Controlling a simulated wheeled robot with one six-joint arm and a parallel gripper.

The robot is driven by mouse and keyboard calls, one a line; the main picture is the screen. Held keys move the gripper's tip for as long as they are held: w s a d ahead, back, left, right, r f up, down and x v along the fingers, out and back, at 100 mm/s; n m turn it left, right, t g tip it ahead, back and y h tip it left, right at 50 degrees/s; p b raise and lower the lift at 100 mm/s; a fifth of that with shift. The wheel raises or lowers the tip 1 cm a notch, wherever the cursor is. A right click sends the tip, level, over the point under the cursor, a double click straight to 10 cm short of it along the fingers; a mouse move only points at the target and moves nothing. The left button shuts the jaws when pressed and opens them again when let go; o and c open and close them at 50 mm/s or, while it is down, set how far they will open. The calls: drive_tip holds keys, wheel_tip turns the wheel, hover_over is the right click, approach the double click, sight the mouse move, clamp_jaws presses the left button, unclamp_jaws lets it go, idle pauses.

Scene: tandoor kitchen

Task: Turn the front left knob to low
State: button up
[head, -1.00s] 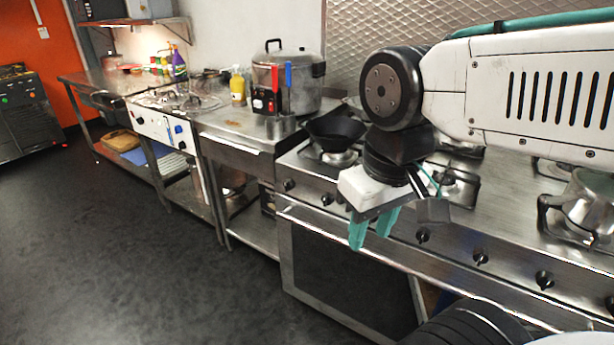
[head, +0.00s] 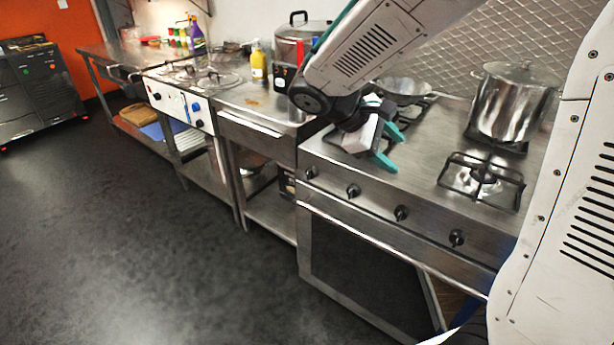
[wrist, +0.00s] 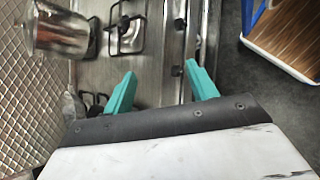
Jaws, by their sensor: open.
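The steel stove's front panel carries a row of several black knobs in the head view. The leftmost knob (head: 311,173) is at the stove's left end. Others are the second knob (head: 353,190), the third (head: 401,212) and the rightmost one visible (head: 457,238). Their pointer marks are too small to read. My gripper (head: 391,147) has teal fingers, is open and empty, and hangs above the cooktop behind the knob row. In the wrist view, my gripper (wrist: 160,75) has its fingers apart, with one dark knob (wrist: 178,70) showing between them, near the right fingertip.
A tall steel pot (head: 512,103) stands at the cooktop's back right, behind a bare burner grate (head: 482,180). A shallow pan (head: 405,88) is at the back. My arm hides the cooktop's left part. A steel counter (head: 255,97) adjoins on the left. The floor in front is clear.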

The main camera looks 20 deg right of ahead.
drive_tip(key=w+a+f+n+t+h, duration=0.2)
drive_tip(key=w+f+n, duration=0.15)
drive_tip(key=w, duration=0.35)
drive_tip(key=w+a+f+n+t+h, duration=0.1)
drive_tip(key=w+a+f+n+h, duration=0.2)
drive_tip(key=w+f, duration=0.3)
drive_tip(key=n+t, duration=0.9)
drive_tip(key=n, duration=0.1)
approach(308, 175)
drive_tip(key=x, duration=0.9)
drive_tip(key=shift+w+d, duration=0.2)
drive_tip(key=shift+w, duration=0.05)
drive_tip(key=c, duration=1)
